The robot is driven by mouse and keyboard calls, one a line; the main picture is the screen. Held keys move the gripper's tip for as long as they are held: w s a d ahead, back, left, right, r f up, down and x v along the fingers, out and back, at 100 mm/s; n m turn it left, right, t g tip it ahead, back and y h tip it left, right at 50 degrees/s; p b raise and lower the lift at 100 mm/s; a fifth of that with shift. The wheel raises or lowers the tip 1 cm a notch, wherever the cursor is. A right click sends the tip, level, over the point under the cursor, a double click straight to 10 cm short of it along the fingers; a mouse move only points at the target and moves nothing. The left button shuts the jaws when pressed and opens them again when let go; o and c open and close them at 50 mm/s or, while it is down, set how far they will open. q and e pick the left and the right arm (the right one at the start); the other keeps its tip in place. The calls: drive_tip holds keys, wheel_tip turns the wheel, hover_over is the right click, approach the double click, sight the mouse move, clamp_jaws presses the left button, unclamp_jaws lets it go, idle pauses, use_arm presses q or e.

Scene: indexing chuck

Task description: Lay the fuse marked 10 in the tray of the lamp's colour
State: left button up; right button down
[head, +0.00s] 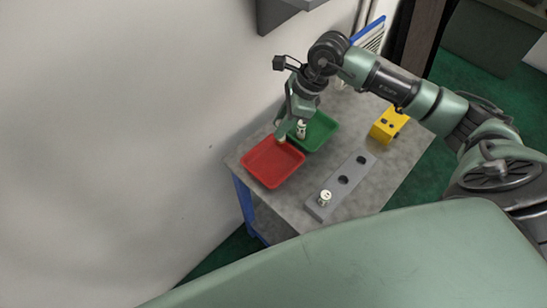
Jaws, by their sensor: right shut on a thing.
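My right gripper (291,134) reaches down over the near-left part of the green tray (326,134), close to the red tray (273,162). It is shut on a small pale fuse (301,130), partly hidden by the fingers. I cannot tell whether the fuse touches the green tray, and its marking is too small to read. Another pale fuse (325,198) stands upright in the near end of the grey holder block (340,187); its mark is unreadable. A yellow box (389,124) stands at the right; I cannot make out a lit lamp colour. My left gripper is out of view.
The trays and block sit on a grey table (390,165) with blue legs, against a pale wall. Two dark holes in the block are empty. A grey box (283,12) juts from the wall above. Bare tabletop lies between the trays and the block.

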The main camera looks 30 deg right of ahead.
drive_tip(key=f, duration=0.1)
drive_tip(key=f+p, duration=0.1)
drive_tip(key=f, duration=0.3)
drive_tip(key=shift+w+d+f+p, duration=0.1)
drive_tip(key=shift+w+f+p, duration=0.15)
drive_tip(key=shift+p, duration=0.1)
drive_tip(key=shift+f, duration=0.3)
wheel_tip(320, 180, down, 3)
drive_tip(key=shift+f+p, duration=0.15)
drive_tip(key=shift+p, duration=0.45)
drive_tip(key=shift+f, duration=0.3)
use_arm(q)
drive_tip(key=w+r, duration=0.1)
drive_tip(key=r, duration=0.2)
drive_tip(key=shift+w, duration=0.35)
use_arm(e)
drive_tip(key=shift+f, duration=0.2)
drive_tip(key=c, duration=1.2)
unclamp_jaws()
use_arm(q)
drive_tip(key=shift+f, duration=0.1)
